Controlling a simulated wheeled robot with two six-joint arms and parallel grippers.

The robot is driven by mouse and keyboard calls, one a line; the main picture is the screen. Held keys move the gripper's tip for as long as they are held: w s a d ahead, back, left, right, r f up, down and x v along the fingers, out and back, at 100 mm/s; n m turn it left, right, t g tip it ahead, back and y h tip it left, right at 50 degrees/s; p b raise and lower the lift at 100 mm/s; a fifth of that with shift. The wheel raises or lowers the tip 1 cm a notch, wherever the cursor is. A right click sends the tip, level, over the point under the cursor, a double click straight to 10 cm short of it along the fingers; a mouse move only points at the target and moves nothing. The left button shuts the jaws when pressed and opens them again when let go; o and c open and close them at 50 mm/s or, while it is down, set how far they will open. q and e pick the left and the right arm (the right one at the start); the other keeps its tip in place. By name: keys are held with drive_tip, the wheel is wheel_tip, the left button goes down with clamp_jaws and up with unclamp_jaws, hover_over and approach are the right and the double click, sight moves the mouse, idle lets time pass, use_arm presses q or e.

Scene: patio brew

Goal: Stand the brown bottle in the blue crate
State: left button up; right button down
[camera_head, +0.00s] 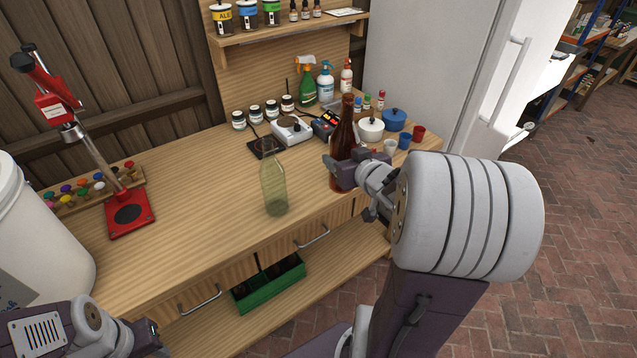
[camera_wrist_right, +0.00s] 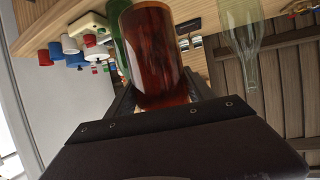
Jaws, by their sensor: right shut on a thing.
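The brown bottle (camera_head: 347,135) is upright at the right part of the bench, near its front edge. My right gripper (camera_head: 345,172) is shut on its lower body; the right wrist view shows the bottle (camera_wrist_right: 153,55) between the fingers. I cannot tell whether its base touches the bench. My left gripper (camera_head: 150,338) is low at the bottom left, in front of the bench and away from the bottle; its jaws are not clear. No blue crate shows; a green crate (camera_head: 268,290) with dark things in it stands on the lower shelf.
A clear greenish bottle (camera_head: 273,190) stands mid-bench. A red capper (camera_head: 130,212) and a white bucket (camera_head: 38,235) are at left. Jars, a scale, spray bottles, pots (camera_head: 394,119) and cups (camera_head: 404,141) crowd the back and right. The bench's left-middle top is clear.

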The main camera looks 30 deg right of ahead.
drive_tip(key=shift+w+a+f, duration=0.15)
drive_tip(key=shift+w+f, duration=0.05)
drive_tip(key=shift+w, duration=0.1)
drive_tip(key=w+f+b, duration=0.2)
drive_tip(key=w+f, duration=0.1)
drive_tip(key=w+a+f+b, duration=0.1)
drive_tip(key=w+f+b, duration=0.1)
drive_tip(key=w+f, duration=0.2)
drive_tip(key=w+a+f+b, duration=0.1)
drive_tip(key=w+f+b, duration=0.1)
drive_tip(key=w+f, duration=0.1)
drive_tip(key=shift+w+a+f, duration=0.25)
drive_tip(key=shift+w, duration=0.15)
drive_tip(key=shift+r, duration=0.1)
drive_tip(key=shift+s, duration=0.1)
